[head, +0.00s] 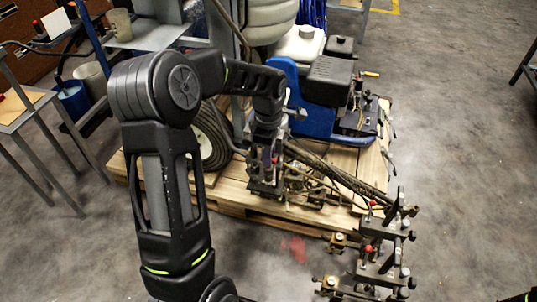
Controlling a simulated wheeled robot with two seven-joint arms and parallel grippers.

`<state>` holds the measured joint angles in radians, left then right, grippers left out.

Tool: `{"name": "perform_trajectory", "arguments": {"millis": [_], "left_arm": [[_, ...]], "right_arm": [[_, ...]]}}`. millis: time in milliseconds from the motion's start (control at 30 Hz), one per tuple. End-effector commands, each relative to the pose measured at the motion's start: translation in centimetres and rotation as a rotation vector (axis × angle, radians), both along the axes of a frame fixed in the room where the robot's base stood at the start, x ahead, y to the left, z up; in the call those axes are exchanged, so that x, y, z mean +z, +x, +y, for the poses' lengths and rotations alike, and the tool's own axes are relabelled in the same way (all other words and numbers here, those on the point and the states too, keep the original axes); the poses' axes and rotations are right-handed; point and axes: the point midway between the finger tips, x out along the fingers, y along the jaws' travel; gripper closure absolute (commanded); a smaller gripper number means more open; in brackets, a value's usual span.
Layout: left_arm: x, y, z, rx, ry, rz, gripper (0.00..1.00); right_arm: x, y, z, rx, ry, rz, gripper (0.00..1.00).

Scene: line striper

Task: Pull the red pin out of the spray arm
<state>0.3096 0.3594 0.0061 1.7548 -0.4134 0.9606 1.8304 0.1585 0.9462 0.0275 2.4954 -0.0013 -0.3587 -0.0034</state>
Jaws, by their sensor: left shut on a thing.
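My left gripper (266,165) points down at the near side of the pallet, over the brass and dark metal fittings of the striper. It is shut, with a small bit of red, which looks like the red pin (275,157), at its fingers. The pin is mostly hidden, and I cannot tell whether it is still in its hole. The spray arm (380,250) with its dark brackets and brass fittings reaches out at the lower right. Red knobs show on it.
The blue striper (325,115) with its black engine (332,82) stands on a wooden pallet (230,195). Dark hoses (335,175) run from it toward the spray arm. A shelf rack and a small table (25,105) stand at the left.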

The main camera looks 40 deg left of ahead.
Motion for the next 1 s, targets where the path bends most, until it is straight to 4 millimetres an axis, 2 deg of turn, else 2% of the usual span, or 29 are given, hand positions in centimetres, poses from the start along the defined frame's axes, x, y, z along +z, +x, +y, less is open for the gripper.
{"name": "perform_trajectory", "arguments": {"millis": [500,1000], "left_arm": [[1.1,0.0,0.0,0.0,0.0,-0.001,1.0],[1.3,0.0,0.0,0.0,0.0,-0.001,1.0]], "right_arm": [[0.8,0.0,0.0,0.0,0.0,0.0,0.64],[1.0,0.0,0.0,0.0,0.0,0.0,0.64]]}}
